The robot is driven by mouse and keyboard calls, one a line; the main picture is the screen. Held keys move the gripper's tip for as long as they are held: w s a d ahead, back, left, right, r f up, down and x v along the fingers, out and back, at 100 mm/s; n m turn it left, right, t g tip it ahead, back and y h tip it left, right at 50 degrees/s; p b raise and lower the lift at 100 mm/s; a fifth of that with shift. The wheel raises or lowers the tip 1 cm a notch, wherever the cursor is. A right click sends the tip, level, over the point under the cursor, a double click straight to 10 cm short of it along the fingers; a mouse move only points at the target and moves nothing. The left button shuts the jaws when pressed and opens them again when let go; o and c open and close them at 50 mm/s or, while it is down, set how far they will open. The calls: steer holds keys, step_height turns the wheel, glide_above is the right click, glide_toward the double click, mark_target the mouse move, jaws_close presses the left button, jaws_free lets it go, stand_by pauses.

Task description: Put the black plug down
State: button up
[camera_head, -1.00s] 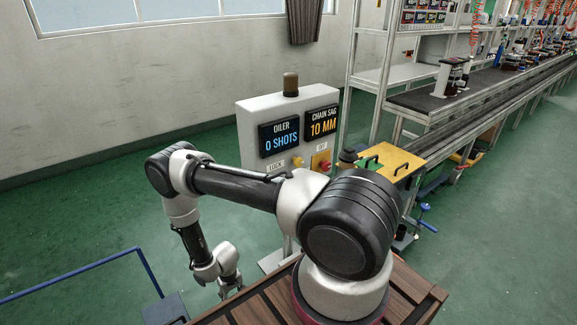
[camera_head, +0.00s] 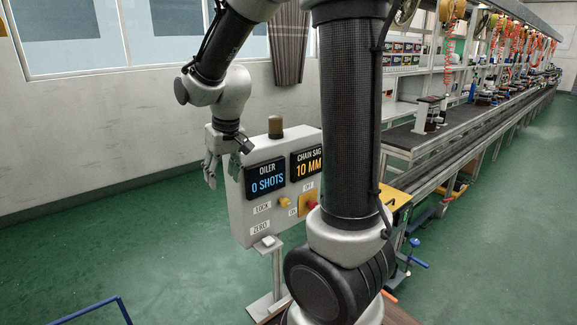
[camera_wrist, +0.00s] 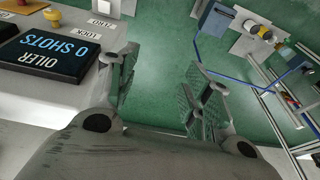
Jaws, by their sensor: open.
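I cannot make out a black plug in either view. My gripper (camera_head: 225,172) is raised at the left edge of the grey control panel (camera_head: 238,215), pointing down. In the wrist view my gripper (camera_wrist: 163,78) has its two fingers spread wide, with only green floor between them and nothing held. The left finger is close to the panel in that picture; whether it touches, I cannot tell.
The panel carries an oiler display (camera_head: 265,178), a chain sag display (camera_head: 306,162), a yellow button (camera_head: 284,202) and a red knob (camera_head: 311,204). A blue rail (camera_wrist: 237,82) runs above open green floor. The conveyor line (camera_head: 465,148) recedes at the right.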

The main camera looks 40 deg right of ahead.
steer(key=s+d+r, duration=0.2)
steer(key=s+r, duration=0.2)
steer(key=s, duration=0.6)
steer(key=s+d+r+t, duration=0.1)
steer(key=s+r, duration=0.3)
steer(key=s, duration=0.7)
steer(key=shift+d+r, duration=0.15)
steer(key=shift+d, duration=0.75)
steer(key=shift+a, duration=0.1)
